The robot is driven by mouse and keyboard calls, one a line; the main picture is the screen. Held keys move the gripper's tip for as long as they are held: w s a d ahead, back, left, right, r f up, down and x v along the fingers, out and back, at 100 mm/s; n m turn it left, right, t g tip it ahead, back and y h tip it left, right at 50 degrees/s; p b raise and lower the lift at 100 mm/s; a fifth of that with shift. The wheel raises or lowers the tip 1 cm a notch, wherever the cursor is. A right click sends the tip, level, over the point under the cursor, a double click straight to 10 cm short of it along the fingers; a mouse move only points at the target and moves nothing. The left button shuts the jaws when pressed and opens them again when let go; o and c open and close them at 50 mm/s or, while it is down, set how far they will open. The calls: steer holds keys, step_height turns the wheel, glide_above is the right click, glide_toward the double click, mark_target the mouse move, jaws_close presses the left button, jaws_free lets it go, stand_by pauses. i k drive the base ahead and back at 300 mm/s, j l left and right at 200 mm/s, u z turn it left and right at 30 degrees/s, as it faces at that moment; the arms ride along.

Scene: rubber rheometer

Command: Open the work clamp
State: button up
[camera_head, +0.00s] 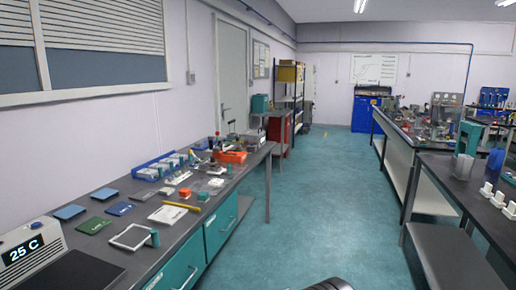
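I cannot make out a work clamp for certain; the small items on the left bench (98,257) are too small to tell apart. Around an orange item (231,157) near the far end of that bench, several small tools and parts stand close together. A dark rounded piece at the bottom edge of the picture looks like part of my own arm. My gripper does not show.
A temperature display (30,247) reading 25 C stands at the near left. A yellow bar (182,206) and a white frame (131,237) lie on the bench. Benches (432,176) also line the right. The teal floor aisle (315,200) between is clear.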

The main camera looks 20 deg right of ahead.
mark_target(190, 152)
steer(key=i+z, duration=0.15)
steer(key=i, duration=0.3)
steer(key=i+z, duration=0.1)
steer(key=i, duration=0.4)
steer(key=i+z, duration=0.15)
steer(key=i, duration=0.3)
steer(key=i+j+z, duration=0.1)
steer(key=i, duration=0.35)
steer(key=i+j+z, duration=0.15)
steer(key=i, duration=0.3)
steer(key=i+j+z, duration=0.15)
steer(key=i+j, duration=0.15)
steer(key=i, duration=0.15)
